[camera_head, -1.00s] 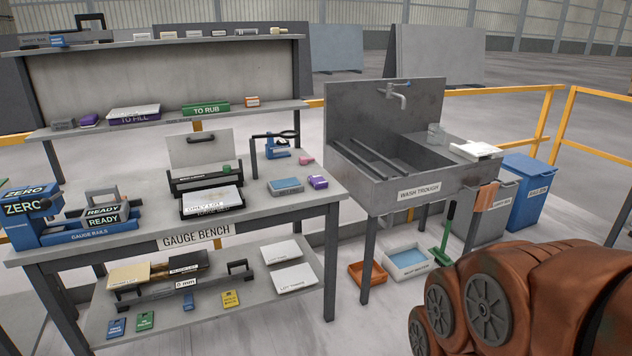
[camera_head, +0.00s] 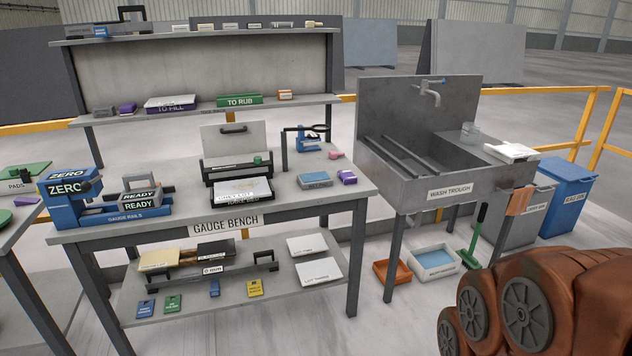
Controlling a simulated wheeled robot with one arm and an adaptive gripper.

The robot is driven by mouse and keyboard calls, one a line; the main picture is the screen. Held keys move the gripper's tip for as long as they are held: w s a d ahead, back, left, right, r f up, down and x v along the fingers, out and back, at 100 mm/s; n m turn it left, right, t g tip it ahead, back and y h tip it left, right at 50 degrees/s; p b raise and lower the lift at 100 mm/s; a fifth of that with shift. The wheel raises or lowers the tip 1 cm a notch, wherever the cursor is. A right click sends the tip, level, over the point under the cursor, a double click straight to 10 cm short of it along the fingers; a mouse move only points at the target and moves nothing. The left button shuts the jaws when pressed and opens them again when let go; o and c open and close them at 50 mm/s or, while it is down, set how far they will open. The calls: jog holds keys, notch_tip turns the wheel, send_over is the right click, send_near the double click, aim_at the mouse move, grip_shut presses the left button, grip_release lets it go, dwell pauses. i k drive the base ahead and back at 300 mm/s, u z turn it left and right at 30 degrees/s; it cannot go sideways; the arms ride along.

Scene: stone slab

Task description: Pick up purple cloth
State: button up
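One purple item (camera_head: 347,177) lies at the right end of the gauge bench top, beside a blue-grey block (camera_head: 315,179). My brown arm links fill the lower right corner, well apart from both. My gripper is not in view.
The gauge bench (camera_head: 120,237) carries gauge rails, boxes and a raised lid. A wash trough (camera_head: 450,190) stands to its right, with an orange cloth (camera_head: 518,201) hanging at its edge. Bins and trays stand around it. A pads table (camera_head: 38,215) is at far left.

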aim_at(346, 176)
jog(key=u, duration=0.2)
jog(key=i, duration=0.7)
jog(key=u, duration=0.5)
jog(key=i, duration=1.8)
jog(key=z, duration=0.15)
